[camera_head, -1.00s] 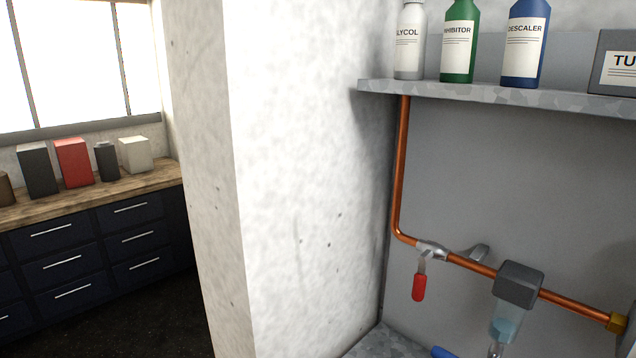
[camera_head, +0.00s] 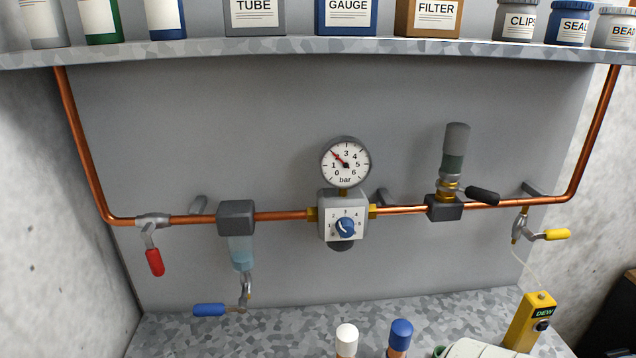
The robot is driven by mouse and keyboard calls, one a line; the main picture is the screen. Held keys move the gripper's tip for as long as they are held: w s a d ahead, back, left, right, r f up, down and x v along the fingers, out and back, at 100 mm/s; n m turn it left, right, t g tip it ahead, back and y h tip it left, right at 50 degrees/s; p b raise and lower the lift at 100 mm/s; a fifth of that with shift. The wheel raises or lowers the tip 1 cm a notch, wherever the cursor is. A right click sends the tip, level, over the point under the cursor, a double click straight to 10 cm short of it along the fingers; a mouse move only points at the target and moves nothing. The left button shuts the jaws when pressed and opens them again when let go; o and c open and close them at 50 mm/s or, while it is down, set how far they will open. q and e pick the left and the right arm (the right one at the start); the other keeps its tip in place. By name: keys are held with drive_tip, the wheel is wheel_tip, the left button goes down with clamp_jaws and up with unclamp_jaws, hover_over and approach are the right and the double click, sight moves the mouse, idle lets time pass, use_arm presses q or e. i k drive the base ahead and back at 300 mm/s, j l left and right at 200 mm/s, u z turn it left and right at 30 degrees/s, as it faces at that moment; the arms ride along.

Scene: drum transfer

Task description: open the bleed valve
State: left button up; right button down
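A copper pipe (camera_head: 282,216) runs along the grey back panel with several valves. At left is a red-handled valve (camera_head: 154,262), its handle hanging down. Below the clear bowl (camera_head: 241,252) is a blue-handled valve (camera_head: 210,310), its handle pointing left. Beside the grey cylinder (camera_head: 455,150) is a black handle (camera_head: 482,195), pointing right and slightly down. At right is a yellow-handled valve (camera_head: 556,235), its handle pointing right. I cannot tell which is the bleed valve; no label shows. The pressure gauge (camera_head: 345,163) needle points near 2 bar. Neither gripper is in view.
A blue knob (camera_head: 346,228) sits under the gauge. A shelf (camera_head: 300,48) with bottles and boxes is above. White-topped (camera_head: 346,340) and blue-topped (camera_head: 400,335) items stand on the speckled counter (camera_head: 290,318).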

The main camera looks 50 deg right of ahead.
sight(559, 233)
drive_tip(key=z, duration=2.75)
drive_tip(key=i+l+z, duration=0.1)
drive_tip(key=i, duration=0.2)
drive_tip(key=i+l, duration=0.2)
drive_tip(key=i, duration=0.2)
drive_tip(key=i+l+u, duration=0.15)
drive_tip(key=i, duration=0.2)
